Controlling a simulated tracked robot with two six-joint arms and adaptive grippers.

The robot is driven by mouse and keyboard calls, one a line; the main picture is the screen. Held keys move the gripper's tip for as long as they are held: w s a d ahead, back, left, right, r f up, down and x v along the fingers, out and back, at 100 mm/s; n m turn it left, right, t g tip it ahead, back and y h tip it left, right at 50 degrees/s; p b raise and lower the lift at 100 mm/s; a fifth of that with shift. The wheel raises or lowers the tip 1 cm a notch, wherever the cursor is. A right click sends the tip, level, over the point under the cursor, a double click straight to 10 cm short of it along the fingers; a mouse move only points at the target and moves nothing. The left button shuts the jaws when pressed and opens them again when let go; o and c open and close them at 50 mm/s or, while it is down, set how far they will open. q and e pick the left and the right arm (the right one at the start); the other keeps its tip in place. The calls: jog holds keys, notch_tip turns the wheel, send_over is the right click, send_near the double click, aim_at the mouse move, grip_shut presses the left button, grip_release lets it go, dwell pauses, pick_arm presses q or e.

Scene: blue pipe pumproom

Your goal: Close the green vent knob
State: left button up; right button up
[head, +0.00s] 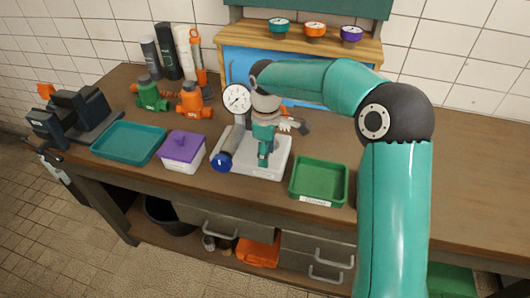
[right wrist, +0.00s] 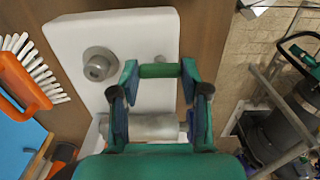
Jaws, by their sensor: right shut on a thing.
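My right gripper (head: 264,152) reaches down over the white base plate (head: 232,165) of a pipe fixture in the middle of the bench. In the right wrist view the right gripper (right wrist: 160,84) has its two fingers at the ends of a short green bar, which I take for the green vent knob (right wrist: 159,71). It is shut on this knob. In the head view the gripper hides the knob. A grey pipe (head: 235,138) with a blue end cap (head: 221,162) and a round pressure gauge (head: 237,99) belong to the fixture. My left gripper is not in view.
A purple-lidded box (head: 183,150) and teal tray (head: 128,142) lie left of the fixture; a green tray (head: 318,181) lies right. Green (head: 150,94) and orange (head: 193,101) valves stand behind. An orange brush (right wrist: 22,78) lies beside the plate. The bench's right side looks clear.

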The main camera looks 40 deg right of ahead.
jog(key=shift+m, duration=0.4)
jog(key=m, duration=0.3)
jog(key=shift+m, duration=0.3)
jog(key=m, duration=0.4)
jog(key=shift+m, duration=0.3)
jog(key=m, duration=0.8)
jog(key=shift+m+b, duration=0.3)
jog(key=shift+b, duration=0.1)
jog(key=o, duration=1.1)
jog(key=shift+o, duration=0.2)
